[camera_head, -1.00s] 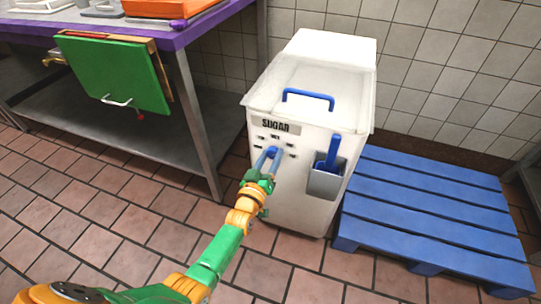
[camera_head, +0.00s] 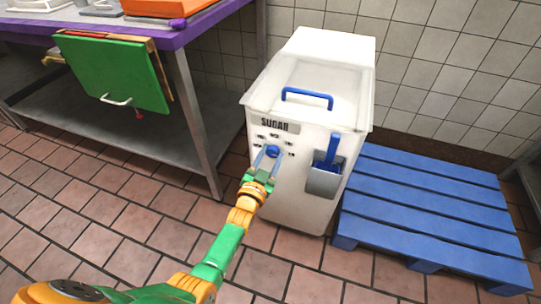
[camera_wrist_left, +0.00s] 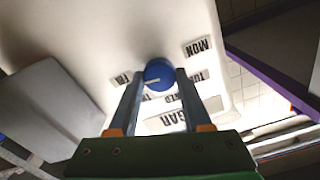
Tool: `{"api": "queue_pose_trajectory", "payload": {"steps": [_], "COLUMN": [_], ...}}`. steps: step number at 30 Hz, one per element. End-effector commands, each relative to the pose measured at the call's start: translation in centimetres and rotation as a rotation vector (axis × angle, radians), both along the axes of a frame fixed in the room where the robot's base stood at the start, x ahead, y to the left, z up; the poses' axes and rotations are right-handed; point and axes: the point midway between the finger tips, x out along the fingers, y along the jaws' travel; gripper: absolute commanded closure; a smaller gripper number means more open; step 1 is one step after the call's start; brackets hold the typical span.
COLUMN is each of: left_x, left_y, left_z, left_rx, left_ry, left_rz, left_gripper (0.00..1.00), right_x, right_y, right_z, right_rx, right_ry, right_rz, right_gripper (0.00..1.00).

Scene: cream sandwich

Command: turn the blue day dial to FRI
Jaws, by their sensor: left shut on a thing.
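The blue day dial (camera_head: 272,151) is on the front of the white sugar bin (camera_head: 310,190), below the SUGAR label (camera_head: 274,124). Small day labels are arranged around it. My left gripper (camera_head: 265,157) has its fingers on either side of the dial and is shut on it. In the left wrist view, the dial (camera_wrist_left: 160,72) is between the fingertips, and its white line slants toward the lower left, near the small labels on the side of the FRI label (camera_wrist_left: 122,79). I cannot tell the exact day it marks. The MON label (camera_wrist_left: 197,47) is at the right. My right gripper is out of view.
A blue scoop in a grey holder (camera_head: 323,181) hangs on the bin front, right of the dial. A blue pallet (camera_head: 430,215) lies to the right. A steel table with a purple edge (camera_head: 200,28) and a hanging green board (camera_head: 112,72) stands left. Tiled floor is clear in front.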

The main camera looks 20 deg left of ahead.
Motion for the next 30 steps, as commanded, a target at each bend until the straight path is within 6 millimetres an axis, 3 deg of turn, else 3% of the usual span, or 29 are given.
{"api": "queue_pose_trajectory", "payload": {"steps": [20, 21, 24, 30], "left_x": [-0.03, -0.03, -0.02, -0.01], "left_y": [-0.03, -0.03, -0.03, -0.02], "left_z": [-0.1, -0.1, -0.07, -0.04], "left_rx": [0.057, 0.057, 0.056, 0.055], "left_ry": [0.0, 0.0, 0.0, -0.001], "left_rz": [0.0, 0.0, 0.0, 0.0], "left_gripper": [1.0, 0.46, 0.21, 0.21], "right_x": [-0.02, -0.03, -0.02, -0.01], "right_y": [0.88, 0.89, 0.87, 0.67], "right_z": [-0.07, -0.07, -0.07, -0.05], "right_rx": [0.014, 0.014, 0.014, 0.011], "right_ry": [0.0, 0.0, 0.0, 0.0], "right_rz": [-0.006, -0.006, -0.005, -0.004], "right_gripper": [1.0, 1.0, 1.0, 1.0]}}
